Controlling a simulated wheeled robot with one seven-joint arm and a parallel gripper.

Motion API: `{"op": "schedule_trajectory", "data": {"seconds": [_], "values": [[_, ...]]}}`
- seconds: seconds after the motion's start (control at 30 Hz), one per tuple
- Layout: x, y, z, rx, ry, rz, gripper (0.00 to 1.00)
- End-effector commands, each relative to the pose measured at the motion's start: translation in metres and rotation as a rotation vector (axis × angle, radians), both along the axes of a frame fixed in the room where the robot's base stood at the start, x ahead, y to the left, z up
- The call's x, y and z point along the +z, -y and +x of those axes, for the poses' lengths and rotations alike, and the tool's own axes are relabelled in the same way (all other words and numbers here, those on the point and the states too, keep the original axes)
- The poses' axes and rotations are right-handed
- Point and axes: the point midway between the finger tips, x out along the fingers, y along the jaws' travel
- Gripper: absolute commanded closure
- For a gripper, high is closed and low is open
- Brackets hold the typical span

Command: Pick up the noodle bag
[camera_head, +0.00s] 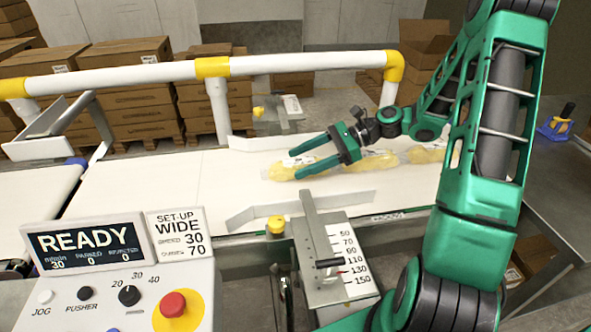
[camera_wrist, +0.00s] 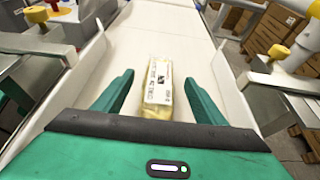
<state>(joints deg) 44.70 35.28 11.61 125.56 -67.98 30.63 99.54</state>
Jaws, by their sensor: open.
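The noodle bag (camera_head: 283,171) is a clear, yellow-filled bag with a white printed label, lying on the white belt. My gripper (camera_head: 295,163) is open over it, one finger on each side as seen from the head. In the wrist view the bag (camera_wrist: 158,90) lies lengthwise between the two open fingers of my gripper (camera_wrist: 157,74), with visible gaps on both sides.
More yellow bags (camera_head: 425,154) lie in line on the belt (camera_head: 140,190), behind my gripper. Low guide rails (camera_head: 300,207) flank the belt. A white pipe rail with yellow joints (camera_head: 212,68) runs along the far side. A control panel reading READY (camera_head: 85,243) stands in front.

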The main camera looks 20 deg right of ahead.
Motion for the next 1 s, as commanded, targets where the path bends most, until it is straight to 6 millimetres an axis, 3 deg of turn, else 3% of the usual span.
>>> {"op": "schedule_trajectory", "data": {"seconds": [0.13,0.4,0.6,1.0], "values": [[-0.0051,-0.0115,0.0023,0.001,0.0,0.0,0.35],[-0.0057,-0.0129,0.0029,-0.001,0.001,-0.001,0.38],[-0.0056,-0.0127,0.0029,-0.001,0.001,-0.001,0.85],[-0.0004,-0.0123,0.0032,-0.001,0.002,-0.002,0.87]]}}
